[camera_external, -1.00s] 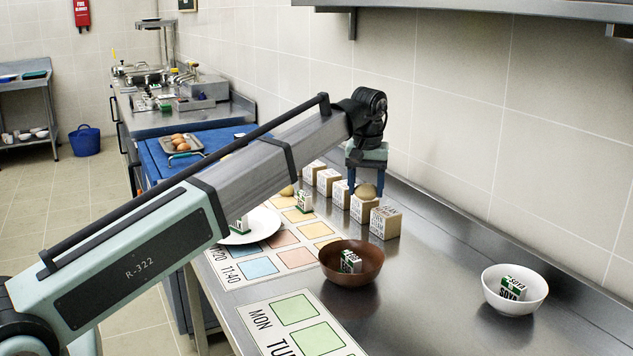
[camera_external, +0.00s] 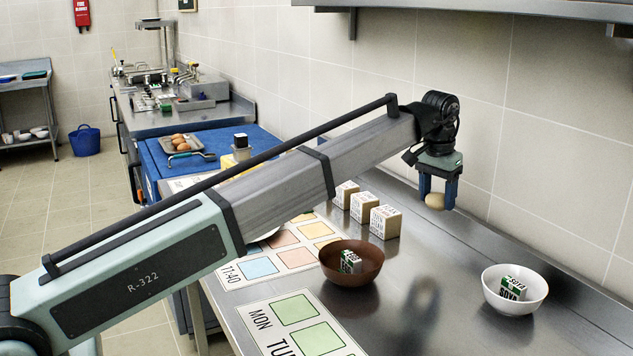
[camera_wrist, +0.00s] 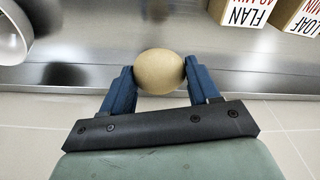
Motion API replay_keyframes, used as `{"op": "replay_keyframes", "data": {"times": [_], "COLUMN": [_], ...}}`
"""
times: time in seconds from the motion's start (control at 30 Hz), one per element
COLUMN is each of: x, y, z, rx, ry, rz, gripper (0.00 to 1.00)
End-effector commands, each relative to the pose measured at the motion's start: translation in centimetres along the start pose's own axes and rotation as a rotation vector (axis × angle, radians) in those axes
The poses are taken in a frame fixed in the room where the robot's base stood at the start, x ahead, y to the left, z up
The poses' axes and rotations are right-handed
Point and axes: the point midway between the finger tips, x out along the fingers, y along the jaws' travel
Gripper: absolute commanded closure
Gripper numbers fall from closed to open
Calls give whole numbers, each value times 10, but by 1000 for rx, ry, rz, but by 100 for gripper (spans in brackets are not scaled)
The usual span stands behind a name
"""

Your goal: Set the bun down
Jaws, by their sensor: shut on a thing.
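The bun (camera_external: 435,201) is a small, round, tan thing held between the two blue fingers of my gripper (camera_external: 437,200). In the wrist view the bun (camera_wrist: 160,71) sits between the fingertips, touched on both sides. My gripper points down and holds the bun in the air above the steel counter (camera_external: 400,300), towards its wall side. A faint reflection of the bun shows on the counter below.
A brown bowl (camera_external: 338,270) and a white bowl (camera_external: 534,303) each hold a small soya carton. Several labelled boxes (camera_external: 385,222) stand in a row left of my gripper. Printed mats (camera_external: 262,318) lie at the front. The counter between the bowls is bare.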

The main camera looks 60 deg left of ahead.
Motion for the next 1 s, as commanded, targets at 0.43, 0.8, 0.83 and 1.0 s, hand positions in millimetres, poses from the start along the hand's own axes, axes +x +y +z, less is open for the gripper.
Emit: {"op": "replay_keyframes", "data": {"times": [0.43,0.8,0.83,1.0], "x": [50,84,88,100], "y": [-1,-1,-1,-1], "z": [7,11,11,12], "rx": [29,28,28,28], "ry": [-2,-2,-2,0], "rz": [-1,-1,-1,0], "gripper": [69,69,69,69]}}
